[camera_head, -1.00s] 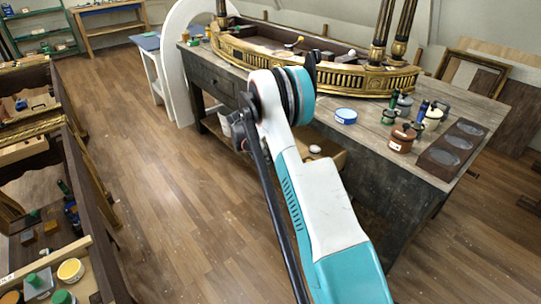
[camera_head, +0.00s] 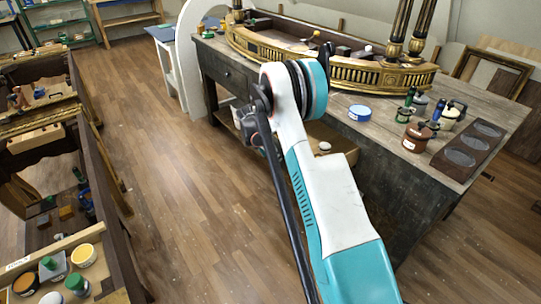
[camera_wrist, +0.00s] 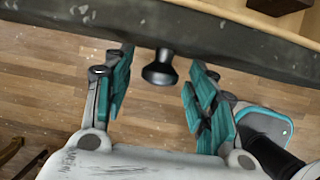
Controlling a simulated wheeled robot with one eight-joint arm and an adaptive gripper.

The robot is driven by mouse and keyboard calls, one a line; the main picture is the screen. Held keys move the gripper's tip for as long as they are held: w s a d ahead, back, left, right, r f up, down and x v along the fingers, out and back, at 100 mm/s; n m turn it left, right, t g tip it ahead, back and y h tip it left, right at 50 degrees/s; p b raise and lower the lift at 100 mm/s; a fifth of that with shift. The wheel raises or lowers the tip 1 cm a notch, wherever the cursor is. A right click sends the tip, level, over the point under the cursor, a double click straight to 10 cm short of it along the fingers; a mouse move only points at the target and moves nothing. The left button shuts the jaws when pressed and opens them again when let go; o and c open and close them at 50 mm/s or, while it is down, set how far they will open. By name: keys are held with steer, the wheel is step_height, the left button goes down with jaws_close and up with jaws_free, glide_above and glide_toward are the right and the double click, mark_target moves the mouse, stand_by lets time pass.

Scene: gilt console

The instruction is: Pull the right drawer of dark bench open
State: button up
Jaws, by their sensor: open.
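The dark bench (camera_head: 395,185) stands right of centre in the head view, with a worn grey-brown top. A drawer front with a small dark knob (camera_head: 228,73) shows at its left; it looks closed. My gripper (camera_wrist: 162,62) is open, with one teal finger on each side of the knob and gaps to both. How far that drawer stands out cannot be told.
An open box (camera_head: 317,132) is below. Crates with jars (camera_head: 83,255) line the left. Bare floor lies between.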

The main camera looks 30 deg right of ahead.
steer(key=shift+r, duration=0.15)
steer(key=v, duration=1.1)
steer(key=shift+a+r, duration=0.15)
steer(key=shift+r, duration=0.2)
steer(key=s+a+r+m+t+y, duration=0.15)
steer(key=s+a+r+m, duration=0.25)
steer(key=s+a+r, duration=0.4)
steer(key=s+a+r+m+t+y, duration=0.15)
steer(key=s+a+r+m, duration=0.25)
steer(key=s+r, duration=0.5)
steer(key=s+a+m+t, duration=0.1)
steer(key=s+a+m, duration=0.2)
steer(key=s, duration=0.4)
steer(key=s+a+r+m+t+y, duration=0.1)
steer(key=s+a+m, duration=0.3)
steer(key=s, duration=0.3)
steer(key=s+a+m+t, duration=0.1)
steer(key=s+a+m, duration=0.2)
steer(key=s, duration=0.4)
steer(key=shift+a+r+m+t+y, duration=0.3)
steer(key=shift+a+m+t, duration=0.1)
steer(key=shift+a, duration=0.1)
